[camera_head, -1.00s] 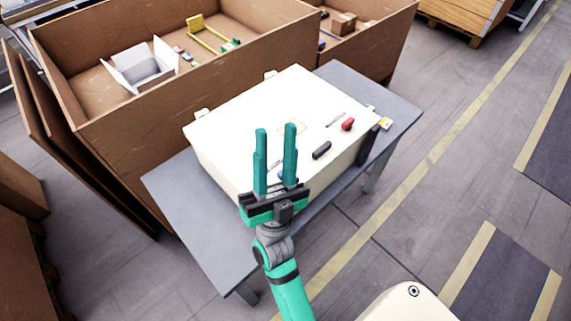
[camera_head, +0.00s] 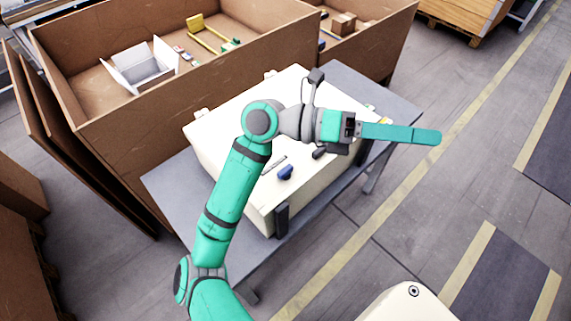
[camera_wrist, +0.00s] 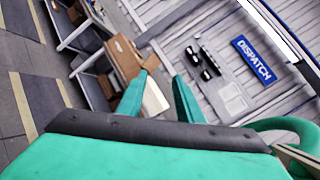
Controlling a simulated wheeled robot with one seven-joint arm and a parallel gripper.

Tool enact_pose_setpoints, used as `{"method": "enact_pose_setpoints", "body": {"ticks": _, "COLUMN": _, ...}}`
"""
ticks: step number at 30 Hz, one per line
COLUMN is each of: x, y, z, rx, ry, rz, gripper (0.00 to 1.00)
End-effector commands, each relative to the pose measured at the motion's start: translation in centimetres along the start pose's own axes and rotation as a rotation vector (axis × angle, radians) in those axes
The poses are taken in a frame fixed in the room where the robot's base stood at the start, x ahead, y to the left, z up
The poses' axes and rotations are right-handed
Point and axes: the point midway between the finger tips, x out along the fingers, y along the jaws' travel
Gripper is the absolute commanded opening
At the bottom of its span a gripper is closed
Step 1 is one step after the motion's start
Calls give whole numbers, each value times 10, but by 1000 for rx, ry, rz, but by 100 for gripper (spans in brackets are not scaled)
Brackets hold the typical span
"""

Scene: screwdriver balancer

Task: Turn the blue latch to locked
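The blue latch (camera_head: 286,172) is a small knob on the top of the cream case (camera_head: 235,167), near its front edge. A thin grey strip (camera_head: 274,164) lies beside it; the latch's setting is too small to tell. My gripper (camera_head: 436,137) is above the right side of the case, its teal fingers pointing right past the case edge, well apart from the latch. In the wrist view the two fingers (camera_wrist: 160,80) are spread with nothing between them. The latch is not in the wrist view. My arm hides the red knob and part of the case top.
The case stands on a grey table (camera_head: 175,190). A black handle (camera_head: 319,153) lies on its top, and a dark clasp (camera_head: 282,220) is on its front side. A large brown crate (camera_head: 120,120) stands behind.

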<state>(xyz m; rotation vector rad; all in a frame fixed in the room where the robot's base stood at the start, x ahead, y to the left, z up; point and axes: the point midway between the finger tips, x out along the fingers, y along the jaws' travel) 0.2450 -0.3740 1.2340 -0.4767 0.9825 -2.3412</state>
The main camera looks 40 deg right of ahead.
Motion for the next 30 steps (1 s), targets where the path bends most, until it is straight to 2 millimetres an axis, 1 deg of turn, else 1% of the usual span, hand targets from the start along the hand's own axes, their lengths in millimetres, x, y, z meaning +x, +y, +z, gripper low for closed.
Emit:
{"method": "enact_pose_setpoints", "body": {"ticks": 1, "x": 1, "y": 10, "z": -4, "rx": 6, "ry": 64, "rz": 63, "gripper": 33}}
{"method": "enact_pose_setpoints", "body": {"ticks": 5, "x": -2, "y": 37, "z": -18, "rx": 13, "ry": 217, "rz": 217, "gripper": 33}}
{"method": "enact_pose_setpoints", "body": {"ticks": 8, "x": -13, "y": 58, "z": -28, "rx": 12, "ry": 331, "rz": 341, "gripper": 33}}
{"method": "enact_pose_setpoints", "body": {"ticks": 11, "x": -30, "y": 78, "z": -37, "rx": 8, "ry": 442, "rz": 469, "gripper": 33}}
{"method": "enact_pose_setpoints", "body": {"ticks": 14, "x": -54, "y": 96, "z": -43, "rx": -2, "ry": 550, "rz": 601, "gripper": 33}}
{"method": "enact_pose_setpoints", "body": {"ticks": 17, "x": -83, "y": 111, "z": -48, "rx": -14, "ry": 655, "rz": 740, "gripper": 33}}
{"method": "enact_pose_setpoints", "body": {"ticks": 20, "x": -117, "y": 121, "z": -49, "rx": -32, "ry": 755, "rz": 880, "gripper": 33}}
{"method": "enact_pose_setpoints", "body": {"ticks": 21, "x": -131, "y": 124, "z": -48, "rx": -40, "ry": 794, "rz": 936, "gripper": 33}}
{"method": "enact_pose_setpoints", "body": {"ticks": 23, "x": -153, "y": 126, "z": -47, "rx": -54, "ry": 848, "rz": 1018, "gripper": 33}}
{"method": "enact_pose_setpoints", "body": {"ticks": 24, "x": -167, "y": 126, "z": -46, "rx": -63, "ry": 878, "rz": 1069, "gripper": 33}}
{"method": "enact_pose_setpoints", "body": {"ticks": 27, "x": -198, "y": 124, "z": -42, "rx": -85, "ry": 946, "rz": 1180, "gripper": 33}}
{"method": "enact_pose_setpoints", "body": {"ticks": 30, "x": -220, "y": 121, "z": -37, "rx": -102, "ry": 993, "rz": 1260, "gripper": 33}}
